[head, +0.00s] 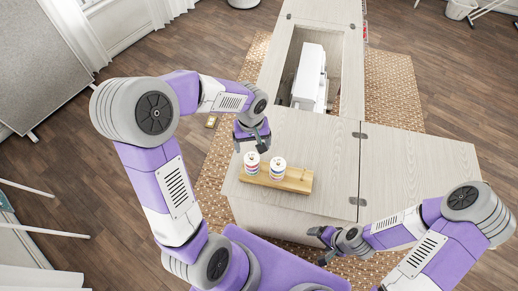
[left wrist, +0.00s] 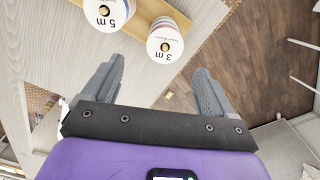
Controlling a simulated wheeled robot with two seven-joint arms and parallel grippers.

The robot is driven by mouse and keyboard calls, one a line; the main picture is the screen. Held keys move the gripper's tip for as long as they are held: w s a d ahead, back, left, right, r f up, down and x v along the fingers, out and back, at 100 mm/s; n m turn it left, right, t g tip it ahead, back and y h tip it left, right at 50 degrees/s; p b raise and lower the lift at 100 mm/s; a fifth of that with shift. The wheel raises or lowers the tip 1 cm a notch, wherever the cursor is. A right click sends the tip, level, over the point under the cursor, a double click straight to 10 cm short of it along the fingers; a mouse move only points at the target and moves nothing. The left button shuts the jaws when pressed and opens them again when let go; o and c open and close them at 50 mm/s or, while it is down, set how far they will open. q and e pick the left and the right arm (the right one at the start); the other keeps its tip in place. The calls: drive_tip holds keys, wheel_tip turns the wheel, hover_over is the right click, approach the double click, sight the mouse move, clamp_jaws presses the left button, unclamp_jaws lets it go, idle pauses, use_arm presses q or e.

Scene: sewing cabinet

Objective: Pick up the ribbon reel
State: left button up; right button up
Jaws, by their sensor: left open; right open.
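Two ribbon reels, a left one (head: 251,163) and a right one (head: 277,168), stand upright side by side on a wooden board (head: 296,181) on the cabinet top. In the left wrist view, one white reel top reads 5 m (left wrist: 107,12) and the other reads 3 m (left wrist: 165,44); both have striped sides. My left gripper (head: 252,146) is open and empty, just behind and above the left reel. In its wrist view the 3 m reel lies just beyond the fingertips. My right gripper (head: 321,246) is open, low beside the cabinet's front edge.
A white sewing machine (head: 309,77) sits in the cabinet's recess behind the reels. The hinged leaf (head: 415,165) to the right is bare. A woven rug (head: 393,88) lies under the cabinet on the wooden floor. The cabinet top right of the board is clear.

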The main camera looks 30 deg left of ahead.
sight(252, 157)
use_arm(q)
drive_tip(key=shift+a+f, duration=0.15)
drive_tip(key=f+b, duration=0.1)
drive_tip(key=f, duration=0.1)
drive_tip(key=s+f, duration=0.1)
drive_tip(key=f, duration=0.2)
drive_tip(key=shift+f+b, duration=0.3)
drive_tip(key=shift+b, duration=0.05)
drive_tip(key=shift+d+f, duration=0.2)
drive_tip(key=shift+f, duration=0.3)
drive_tip(key=c, duration=1.1)
